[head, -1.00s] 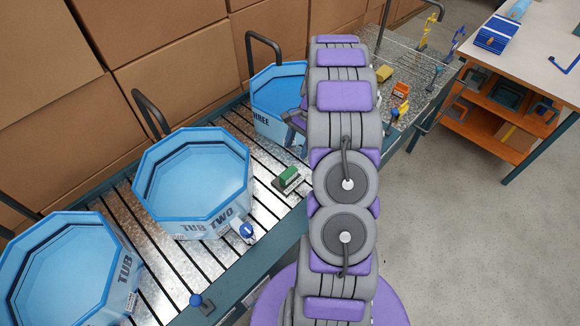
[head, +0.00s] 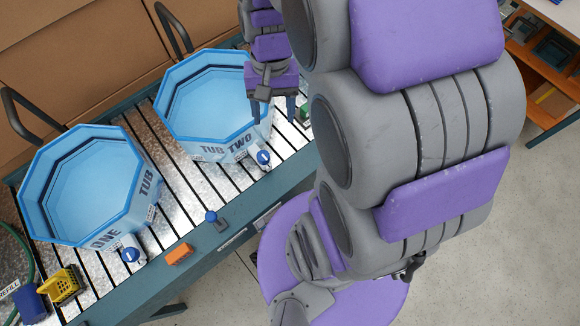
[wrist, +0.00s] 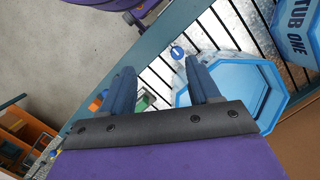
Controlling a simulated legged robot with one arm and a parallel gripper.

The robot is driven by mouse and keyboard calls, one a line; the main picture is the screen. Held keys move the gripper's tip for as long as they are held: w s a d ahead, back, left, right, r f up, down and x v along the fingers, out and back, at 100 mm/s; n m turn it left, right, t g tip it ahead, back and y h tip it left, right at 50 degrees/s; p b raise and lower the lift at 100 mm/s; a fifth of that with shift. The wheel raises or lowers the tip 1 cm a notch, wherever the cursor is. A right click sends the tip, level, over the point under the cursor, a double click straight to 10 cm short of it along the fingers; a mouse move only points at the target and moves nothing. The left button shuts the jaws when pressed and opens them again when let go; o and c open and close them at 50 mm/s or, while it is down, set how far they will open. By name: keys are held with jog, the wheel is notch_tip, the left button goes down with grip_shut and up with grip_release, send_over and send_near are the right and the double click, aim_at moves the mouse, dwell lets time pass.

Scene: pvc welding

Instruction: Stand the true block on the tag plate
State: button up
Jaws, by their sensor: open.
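A green block (head: 304,114) is partly hidden behind my gripper's right finger in the head view. It also shows in the wrist view (wrist: 147,100), low between the fingers and beyond them. An orange block (head: 180,254) lies on the front edge of the slatted bench. I cannot tell which block is the true one, and no tag plate can be made out for certain. My gripper (head: 273,107) is open and empty, over the right side of tub two, fingers pointing down in the head view. Its two blue fingers (wrist: 160,75) stand apart in the wrist view.
Tub one (head: 90,188) and tub two (head: 212,105) stand on the slatted bench (head: 205,185). Blue knobs (head: 263,157) stand along their front. A yellow basket (head: 62,286) is at lower left. Bare slats lie between the tubs and the front edge.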

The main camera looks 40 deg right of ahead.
jog(key=s+a+n, duration=0.2)
jog(key=s+n, duration=0.1)
jog(key=s, duration=0.4)
jog(key=s+a+n+h, duration=0.1)
jog(key=s+a+n, duration=0.1)
jog(key=s, duration=0.4)
jog(key=shift+s+a+r+n+h, duration=0.35)
jog(key=shift+a+r+n, duration=0.1)
jog(key=shift+a, duration=0.25)
